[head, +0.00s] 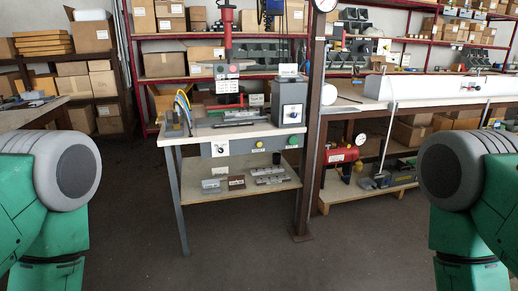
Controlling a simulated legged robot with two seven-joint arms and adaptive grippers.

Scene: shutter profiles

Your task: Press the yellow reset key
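A small round yellow key (259,144) is on the grey front panel (225,149) of the workbench, below the tabletop edge. A label under it is too small to read. A green button (292,140) is to its right and a white plate with a dark knob (217,148) is to its left. Only green and grey links of my two arms show, at the left and right edges of the head view. Both grippers are out of view, and nothing of mine is near the panel.
A dark steel post (314,120) stands just right of the bench. A grey box (290,101) and a red upright tool (227,30) are on and above the tabletop. A lower shelf (240,190) holds metal parts. The floor (250,265) in front is clear.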

